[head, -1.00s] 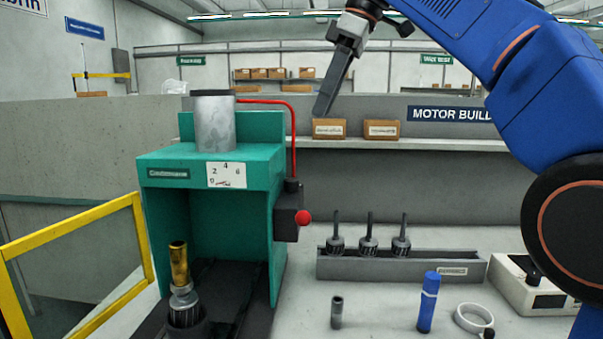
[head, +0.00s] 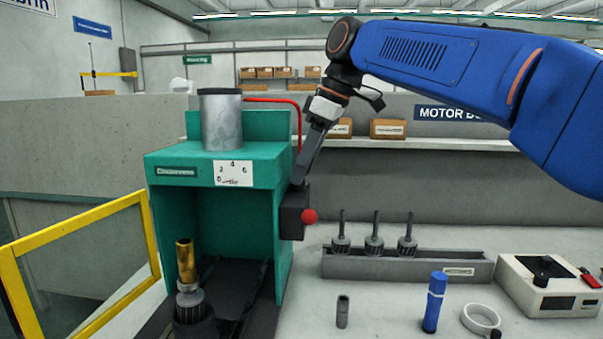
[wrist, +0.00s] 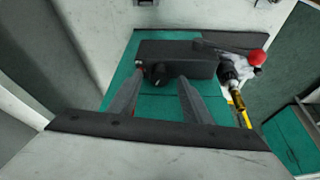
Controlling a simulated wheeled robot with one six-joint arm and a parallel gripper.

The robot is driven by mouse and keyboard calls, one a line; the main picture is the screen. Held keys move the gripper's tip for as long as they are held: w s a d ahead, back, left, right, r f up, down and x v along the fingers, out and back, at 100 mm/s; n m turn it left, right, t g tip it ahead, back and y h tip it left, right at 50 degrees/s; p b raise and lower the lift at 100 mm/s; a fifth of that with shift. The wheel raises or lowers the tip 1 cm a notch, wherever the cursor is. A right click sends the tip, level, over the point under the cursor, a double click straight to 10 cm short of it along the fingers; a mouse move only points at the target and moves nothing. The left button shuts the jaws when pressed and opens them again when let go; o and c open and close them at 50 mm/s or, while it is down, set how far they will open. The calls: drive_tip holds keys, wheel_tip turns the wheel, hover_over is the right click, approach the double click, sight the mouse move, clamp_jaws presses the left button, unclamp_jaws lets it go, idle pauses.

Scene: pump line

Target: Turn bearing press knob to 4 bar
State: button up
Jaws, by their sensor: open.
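The green bearing press (head: 172,178) stands at left in the head view. A dark box (head: 292,222) with a red ball (head: 309,216) is on its right side. The white dial plate (head: 233,173) on its front shows 0, 2, 4 and 6; the pointer is too small to read surely. My gripper (head: 299,183) points down at the top of the dark box, hiding the knob there. In the wrist view, the small dark knob (wrist: 158,74) lies between the open fingertips (wrist: 161,80) of my gripper; I cannot tell whether they touch it.
A red hose (head: 270,100) runs from the press behind my gripper. A brass sleeve (head: 185,261) stands in the press. A yellow rail (head: 75,228) is at left. A grey rack (head: 405,264) with three rotors and a blue bottle (head: 435,302) stand to the right.

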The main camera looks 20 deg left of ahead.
drive_tip(key=shift+x, duration=0.85)
drive_tip(key=c, duration=1.1)
drive_tip(key=shift+o, duration=0.2)
drive_tip(key=shift+m+t, duration=0.3)
drive_tip(key=shift+m, duration=0.5)
drive_tip(key=o, duration=1.1)
drive_tip(key=shift+c, duration=0.2)
